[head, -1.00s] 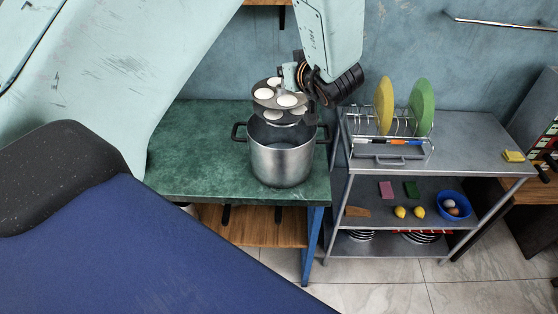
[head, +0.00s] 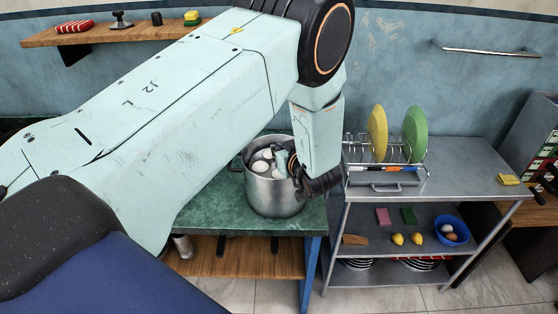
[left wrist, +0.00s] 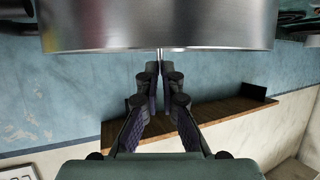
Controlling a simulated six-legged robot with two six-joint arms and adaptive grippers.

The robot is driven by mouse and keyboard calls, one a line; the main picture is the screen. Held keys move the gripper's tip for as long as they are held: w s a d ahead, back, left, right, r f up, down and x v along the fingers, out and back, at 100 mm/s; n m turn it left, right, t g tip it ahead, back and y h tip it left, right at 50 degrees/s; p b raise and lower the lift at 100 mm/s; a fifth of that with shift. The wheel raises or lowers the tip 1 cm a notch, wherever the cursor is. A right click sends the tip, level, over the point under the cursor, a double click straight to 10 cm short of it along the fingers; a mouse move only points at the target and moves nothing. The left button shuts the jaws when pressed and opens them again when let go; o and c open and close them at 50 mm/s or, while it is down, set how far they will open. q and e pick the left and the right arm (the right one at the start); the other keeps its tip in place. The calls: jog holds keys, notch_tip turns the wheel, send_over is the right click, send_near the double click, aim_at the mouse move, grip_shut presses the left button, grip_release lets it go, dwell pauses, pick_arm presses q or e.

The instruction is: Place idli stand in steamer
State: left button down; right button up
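The steel steamer pot (head: 274,199) stands upright on the green counter. The idli stand (head: 260,167), with white idlis on dark plates, is inside the pot's mouth; its lower part is hidden by the pot wall. My left gripper (head: 284,160) is at the pot's right rim, against the stand's top. In the left wrist view a broad steel surface, apparently the pot (left wrist: 160,28), spans the top. There the fingers of my left gripper (left wrist: 159,70) are nearly together around a thin upright rod, apparently the stand's stem. My right gripper is not in view.
The green counter (head: 215,222) is partly hidden by my left arm. A metal trolley (head: 455,180) to the right carries a dish rack (head: 386,176) with a yellow plate (head: 377,133) and a green plate (head: 415,133). A wooden wall shelf (head: 105,32) is at upper left.

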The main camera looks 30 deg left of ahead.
pick_arm(q)
notch_tip(320, 180, down, 2)
jog(key=shift+s+d+f, duration=0.1)
jog(key=shift+f, duration=0.15)
jog(key=shift+w+f, duration=0.25)
jog(key=shift+f, duration=0.35)
jog(key=c, duration=1.6)
grip_release()
jog(key=shift+s+r, duration=0.15)
jog(key=shift+s, duration=0.15)
jog(key=shift+o, duration=0.4)
jog(key=shift+w, duration=0.15)
jog(key=shift+w, duration=0.1)
